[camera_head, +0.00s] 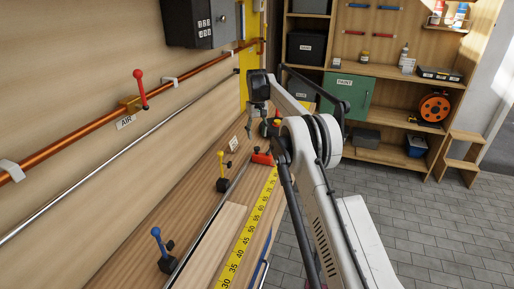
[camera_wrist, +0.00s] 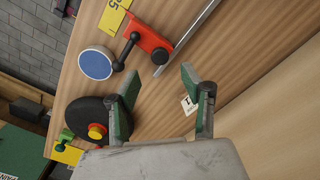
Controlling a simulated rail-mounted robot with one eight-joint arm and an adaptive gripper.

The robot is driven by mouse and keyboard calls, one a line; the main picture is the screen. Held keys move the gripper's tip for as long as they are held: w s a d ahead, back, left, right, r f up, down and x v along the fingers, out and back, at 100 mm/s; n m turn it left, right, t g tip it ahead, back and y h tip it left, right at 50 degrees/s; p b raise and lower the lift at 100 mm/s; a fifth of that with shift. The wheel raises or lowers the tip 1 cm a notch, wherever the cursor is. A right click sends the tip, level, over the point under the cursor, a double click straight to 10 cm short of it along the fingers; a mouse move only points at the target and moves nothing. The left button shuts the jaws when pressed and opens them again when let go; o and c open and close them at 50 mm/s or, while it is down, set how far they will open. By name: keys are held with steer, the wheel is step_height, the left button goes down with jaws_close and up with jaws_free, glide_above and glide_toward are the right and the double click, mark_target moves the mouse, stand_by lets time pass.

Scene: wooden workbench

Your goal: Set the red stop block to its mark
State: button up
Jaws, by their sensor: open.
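The red stop block (camera_head: 262,158) sits on the far part of the rail, beside the yellow scale (camera_head: 246,230). In the wrist view the red stop block (camera_wrist: 147,37) shows with its black knob and lever, at the end of the silver rail (camera_wrist: 188,36). My gripper (camera_wrist: 160,71) is open and empty, with its green-padded fingers apart. The block lies beyond the fingertips, with no contact visible. In the head view my gripper (camera_head: 249,128) hangs above the bench at the far end, small and partly merged with the arm. I cannot pick out the mark.
In the wrist view a blue-topped disc (camera_wrist: 96,63) and a black wheel (camera_wrist: 94,122) lie close by. A copper pipe (camera_head: 90,132) with a red-handled valve runs along the wall.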

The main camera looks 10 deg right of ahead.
mark_target(257, 147)
step_height(257, 147, down, 7)
stand_by(0.3)
jaws_close()
stand_by(0.3)
